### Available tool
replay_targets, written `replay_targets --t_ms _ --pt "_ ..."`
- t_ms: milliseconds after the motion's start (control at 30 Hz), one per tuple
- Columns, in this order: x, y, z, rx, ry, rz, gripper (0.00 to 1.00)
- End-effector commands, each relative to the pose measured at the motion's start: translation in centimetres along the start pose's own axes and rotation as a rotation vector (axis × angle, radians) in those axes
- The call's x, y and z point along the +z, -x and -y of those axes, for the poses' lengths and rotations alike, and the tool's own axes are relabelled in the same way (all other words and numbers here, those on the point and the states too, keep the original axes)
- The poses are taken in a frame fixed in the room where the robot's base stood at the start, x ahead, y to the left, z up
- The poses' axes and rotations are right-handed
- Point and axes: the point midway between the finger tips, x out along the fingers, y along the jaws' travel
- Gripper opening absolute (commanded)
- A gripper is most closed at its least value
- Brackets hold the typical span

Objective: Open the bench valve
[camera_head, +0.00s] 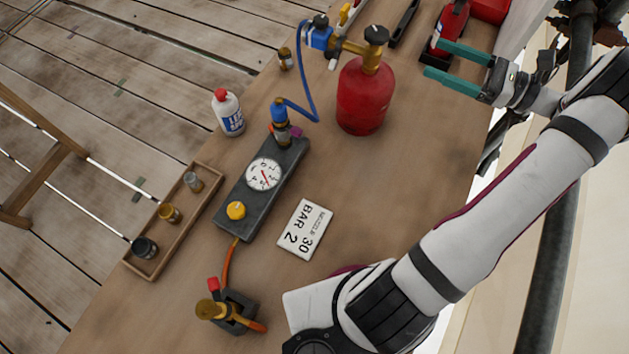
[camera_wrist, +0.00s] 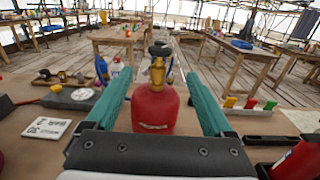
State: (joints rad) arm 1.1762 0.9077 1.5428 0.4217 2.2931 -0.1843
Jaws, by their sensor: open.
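My gripper (camera_head: 434,59) has teal fingers. It is open and empty, to the right of the red gas cylinder (camera_head: 363,98). In the wrist view the cylinder (camera_wrist: 156,108) shows between the fingers, ahead of them. A brass valve with a black knob (camera_head: 376,35) tops the cylinder, and a blue fitting (camera_head: 319,37) joins its side. A blue hose runs to a dark block with a round gauge (camera_head: 264,174) and a yellow knob (camera_head: 236,210). A brass torch-like piece (camera_head: 207,309) stands at the front. I cannot tell which of these is the bench valve.
A white card reading 30 BAR 2 (camera_head: 305,229) lies beside the gauge block. A wooden tray (camera_head: 206,207) holds small pots, and a white bottle with a red cap (camera_head: 228,112) stands near the edge. A red item (camera_head: 450,28) lies beyond my gripper. The bench's middle right is clear.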

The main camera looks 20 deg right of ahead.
Motion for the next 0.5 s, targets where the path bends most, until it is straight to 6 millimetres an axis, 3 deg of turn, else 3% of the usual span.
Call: replay_targets --t_ms 200,500 --pt "1.6 -5.0 -3.8 0.183 0.064 -0.127 0.87" --pt "3.0 -10.3 -10.4 0.439 0.184 -0.306 0.87"
